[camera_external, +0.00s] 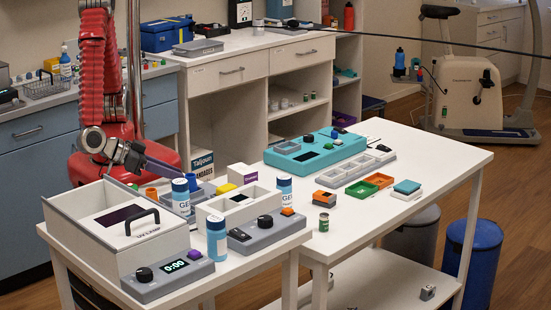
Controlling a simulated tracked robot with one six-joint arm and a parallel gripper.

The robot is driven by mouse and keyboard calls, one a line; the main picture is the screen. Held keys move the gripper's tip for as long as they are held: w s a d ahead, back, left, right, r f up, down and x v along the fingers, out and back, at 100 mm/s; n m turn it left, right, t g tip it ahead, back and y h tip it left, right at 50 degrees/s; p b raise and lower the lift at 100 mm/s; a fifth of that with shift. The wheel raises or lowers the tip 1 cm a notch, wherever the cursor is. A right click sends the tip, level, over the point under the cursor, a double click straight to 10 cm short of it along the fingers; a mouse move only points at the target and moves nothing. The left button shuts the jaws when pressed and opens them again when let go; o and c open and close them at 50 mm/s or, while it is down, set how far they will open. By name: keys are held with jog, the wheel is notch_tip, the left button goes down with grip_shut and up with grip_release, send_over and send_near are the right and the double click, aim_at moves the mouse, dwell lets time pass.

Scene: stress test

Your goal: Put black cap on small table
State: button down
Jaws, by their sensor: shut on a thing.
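My gripper (134,160) is at the left, above the back of the white front table (225,270), behind the white box with the black handle. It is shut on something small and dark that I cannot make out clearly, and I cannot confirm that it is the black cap. A round black piece (265,221) sits on a grey device on the front table. Another round black piece (144,274) sits on a grey device with a green display. I cannot tell whether either is a loose cap or a knob.
A white box with a black handle (88,240) fills the table's left. Blue-and-white bottles (216,238) and a white divided box (213,211) crowd its middle. A larger white table (440,158) adjoins at the right, with a teal case (290,155), trays and open space along its front.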

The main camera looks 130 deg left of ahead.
jog(key=shift+f, duration=0.1)
jog(key=c, duration=1.6)
grip_release()
jog(key=shift+d+r, duration=0.15)
jog(key=shift+r, duration=0.05)
jog(key=v, duration=1.1)
jog(key=shift+s+d+r, duration=0.15)
jog(key=shift+d+r, duration=0.05)
jog(key=shift+d, duration=0.1)
